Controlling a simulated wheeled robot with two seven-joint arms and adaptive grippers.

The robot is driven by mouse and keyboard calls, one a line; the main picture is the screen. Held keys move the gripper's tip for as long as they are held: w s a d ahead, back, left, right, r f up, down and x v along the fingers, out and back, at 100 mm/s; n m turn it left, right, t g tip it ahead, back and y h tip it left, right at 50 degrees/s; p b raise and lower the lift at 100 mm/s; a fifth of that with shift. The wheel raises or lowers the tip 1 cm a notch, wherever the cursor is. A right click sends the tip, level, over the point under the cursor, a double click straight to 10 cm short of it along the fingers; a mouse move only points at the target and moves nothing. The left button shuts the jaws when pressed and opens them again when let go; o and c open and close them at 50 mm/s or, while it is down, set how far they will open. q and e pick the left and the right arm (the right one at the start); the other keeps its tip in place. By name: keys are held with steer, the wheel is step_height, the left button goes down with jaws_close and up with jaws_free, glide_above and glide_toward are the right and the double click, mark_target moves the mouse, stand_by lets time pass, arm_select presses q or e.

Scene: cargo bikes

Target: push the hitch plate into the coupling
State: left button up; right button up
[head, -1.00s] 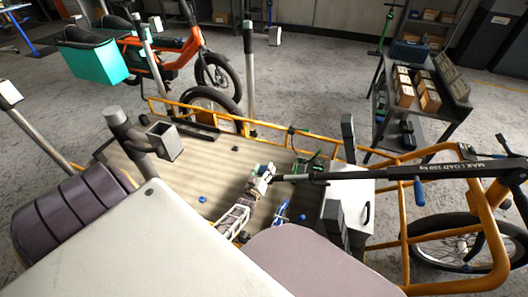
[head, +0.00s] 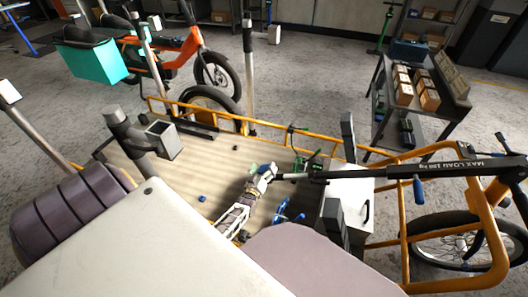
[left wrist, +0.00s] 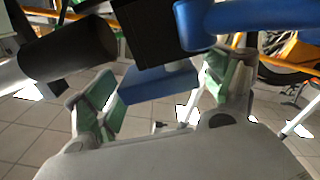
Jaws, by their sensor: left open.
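My left gripper (head: 263,172) is low over the wooden deck in the head view, at the near end of a black bar (head: 400,172) lettered with a maximum load. In the left wrist view the same gripper (left wrist: 160,88) is open, with green pads on both fingers. A blue block (left wrist: 155,82) shows between and beyond the fingers, below a black block (left wrist: 155,35). I cannot tell if the fingers touch either one. I cannot surely pick out the hitch plate or the coupling. My right gripper is not in view.
The cargo bike's deck (head: 205,170) has an orange side rail (head: 270,133). A grey open box (head: 163,140) and small blue parts (head: 287,211) are on it. A pale cabinet (head: 347,185) stands right of the gripper. A trolley (head: 425,95) with cartons is behind.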

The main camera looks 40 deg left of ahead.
arm_select(q)
steer(key=shift+r, duration=4.95)
steer(key=shift+s, duration=0.1)
